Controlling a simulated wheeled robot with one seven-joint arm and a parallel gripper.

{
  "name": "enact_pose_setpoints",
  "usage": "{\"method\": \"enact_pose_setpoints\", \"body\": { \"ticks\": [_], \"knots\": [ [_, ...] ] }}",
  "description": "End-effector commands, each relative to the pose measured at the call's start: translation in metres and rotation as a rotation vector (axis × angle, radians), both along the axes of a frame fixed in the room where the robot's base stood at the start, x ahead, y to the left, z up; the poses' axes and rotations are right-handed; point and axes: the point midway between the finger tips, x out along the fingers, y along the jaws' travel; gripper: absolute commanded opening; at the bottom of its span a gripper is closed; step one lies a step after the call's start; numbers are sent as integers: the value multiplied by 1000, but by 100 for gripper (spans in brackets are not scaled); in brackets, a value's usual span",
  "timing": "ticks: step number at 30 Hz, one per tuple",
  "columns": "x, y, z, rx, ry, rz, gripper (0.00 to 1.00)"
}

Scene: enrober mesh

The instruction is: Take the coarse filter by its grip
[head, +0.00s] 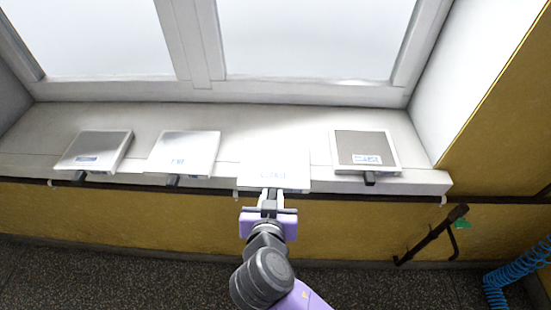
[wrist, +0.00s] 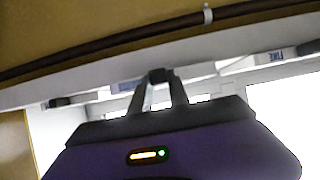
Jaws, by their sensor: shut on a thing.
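The coarse filter (head: 272,168) is a bright, flat plate on the windowsill, third from the left, with a faint blue label that seems to read COARSE. It is nearly washed out against the pale sill. My gripper (head: 269,197) is at its front edge, over the sill's edge. In the wrist view the fingers (wrist: 157,88) close on a small dark grip (wrist: 157,75). The fingers hide most of that grip in the head view. I cannot tell whether the plate still rests on the sill.
Other plates with dark grips lie on the sill (head: 310,118): one far left (head: 96,148), one labelled FINE (head: 184,152), and a darker-faced one at right (head: 364,150). A dark cable runs along the yellow wall below. A black handle (head: 432,236) and a blue coiled hose (head: 515,275) are at right.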

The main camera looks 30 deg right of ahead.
Motion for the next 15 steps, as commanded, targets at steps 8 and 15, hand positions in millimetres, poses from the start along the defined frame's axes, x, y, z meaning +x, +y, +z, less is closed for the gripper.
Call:
{"method": "enact_pose_setpoints", "body": {
  "ticks": [8, 15],
  "knots": [
    [-12, 10, 1, 0, -1, 2, 0],
    [-23, 17, 1, 1, -1, 2, 0]
  ]
}}
